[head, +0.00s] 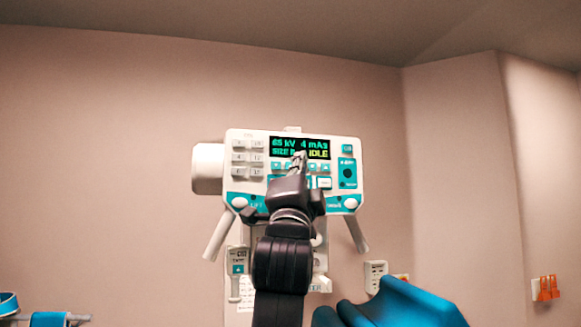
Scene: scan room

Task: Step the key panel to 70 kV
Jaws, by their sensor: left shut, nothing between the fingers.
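The key panel (258,142) is a white and teal control unit on the far wall. Its dark display (318,143) shows green text that looks like 65 kV and 4 mAs, with a yellow IDLE below. Grey keys (257,156) sit left of the display, and small teal keys lie in a row under it. My left gripper (300,157) is shut and empty, in front of the panel's middle. Its tips overlap the lower display edge and hide part of the text and some keys. I cannot tell whether they touch a key. My right gripper is out of view.
A grey-white handset (237,268) hangs below the panel at left. A small white box (374,276) is on the wall at lower right. Blue straps or rings (48,318) show at lower left. A blue shape (405,303) fills the bottom right. Orange clips (547,287) are far right.

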